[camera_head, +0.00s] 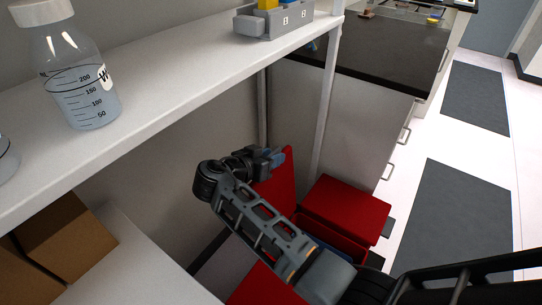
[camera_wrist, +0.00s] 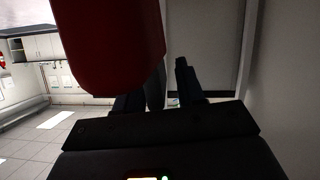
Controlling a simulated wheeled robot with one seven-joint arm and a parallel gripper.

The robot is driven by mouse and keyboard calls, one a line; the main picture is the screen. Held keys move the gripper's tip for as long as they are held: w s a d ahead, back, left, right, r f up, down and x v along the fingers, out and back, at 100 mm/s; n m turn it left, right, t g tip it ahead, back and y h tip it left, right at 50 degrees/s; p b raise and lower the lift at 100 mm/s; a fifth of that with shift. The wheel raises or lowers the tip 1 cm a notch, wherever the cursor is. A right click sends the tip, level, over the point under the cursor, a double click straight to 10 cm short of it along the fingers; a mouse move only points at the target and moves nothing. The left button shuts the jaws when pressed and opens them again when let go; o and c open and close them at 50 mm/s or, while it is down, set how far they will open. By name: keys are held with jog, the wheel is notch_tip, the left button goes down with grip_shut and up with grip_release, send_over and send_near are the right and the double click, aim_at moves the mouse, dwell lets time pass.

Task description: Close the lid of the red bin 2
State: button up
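A raised red lid (camera_head: 277,187) stands steeply upright behind my arm, above an open red bin (camera_head: 330,240) that my arm partly hides. No number is readable on the bin. My gripper (camera_head: 276,156) is at the upper edge of the raised lid; I cannot tell whether they touch. In the wrist view the red lid (camera_wrist: 110,45) fills the upper left, very close, and overlaps one finger. The fingers of my gripper (camera_wrist: 160,92) stand apart there, with no object clearly held between them.
A red bin with its lid down (camera_head: 346,208) stands to the right. Another red surface (camera_head: 258,288) shows at the lower middle. A white shelf (camera_head: 165,95) with a bottle (camera_head: 85,90) is at left, its post (camera_head: 325,100) near the bins. Floor at right is open.

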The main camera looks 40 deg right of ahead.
jog(key=shift+d+f, duration=0.1)
jog(key=shift+d, duration=0.1)
jog(key=shift+c, duration=0.3)
grip_shut()
